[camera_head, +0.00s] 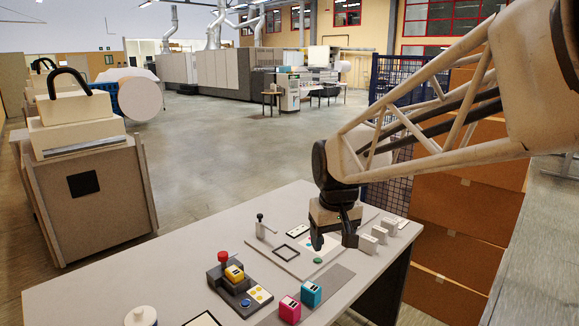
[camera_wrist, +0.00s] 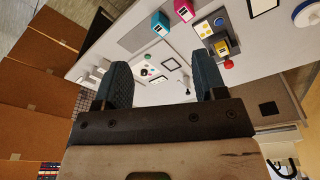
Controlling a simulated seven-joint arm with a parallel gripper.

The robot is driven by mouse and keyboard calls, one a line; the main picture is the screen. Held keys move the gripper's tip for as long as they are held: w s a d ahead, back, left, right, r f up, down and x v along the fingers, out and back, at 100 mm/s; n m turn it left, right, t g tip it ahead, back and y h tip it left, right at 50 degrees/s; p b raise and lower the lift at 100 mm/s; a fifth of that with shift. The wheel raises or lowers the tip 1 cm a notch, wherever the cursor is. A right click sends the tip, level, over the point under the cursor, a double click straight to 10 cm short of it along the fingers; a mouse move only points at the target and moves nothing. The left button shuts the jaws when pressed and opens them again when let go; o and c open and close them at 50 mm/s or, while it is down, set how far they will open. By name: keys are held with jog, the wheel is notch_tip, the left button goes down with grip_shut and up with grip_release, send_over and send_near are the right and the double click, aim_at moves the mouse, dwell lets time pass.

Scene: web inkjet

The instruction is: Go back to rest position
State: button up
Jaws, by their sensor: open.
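My gripper (camera_head: 333,240) is open and empty, pointing down above the right part of the grey table (camera_head: 190,255). In the wrist view the two dark fingers of my gripper (camera_wrist: 166,88) stand wide apart with only the table behind them. Below it in the head view lies a light plate with a green button (camera_head: 318,260) and a black square frame (camera_head: 291,254).
A black station with a red knob (camera_head: 223,257) holds a yellow cartridge (camera_head: 234,273). A magenta cartridge (camera_head: 290,309) and a cyan cartridge (camera_head: 311,294) stand on a dark mat. Small grey blocks (camera_head: 379,234) stand right of my gripper. Cardboard boxes (camera_head: 455,205) are stacked beyond the table.

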jog(key=s+d+f+m, duration=0.1)
jog(key=s+d, duration=0.2)
jog(key=s, duration=0.4)
jog(key=s+d+f+m, duration=0.1)
jog(key=s+d, duration=0.2)
jog(key=s, duration=0.5)
jog(key=s+d+f+m+t, duration=0.1)
jog(key=s+d, duration=0.2)
jog(key=s, duration=0.5)
jog(key=shift+d+f+m, duration=0.2)
jog(key=shift+f+m, duration=0.1)
jog(key=shift+f, duration=0.05)
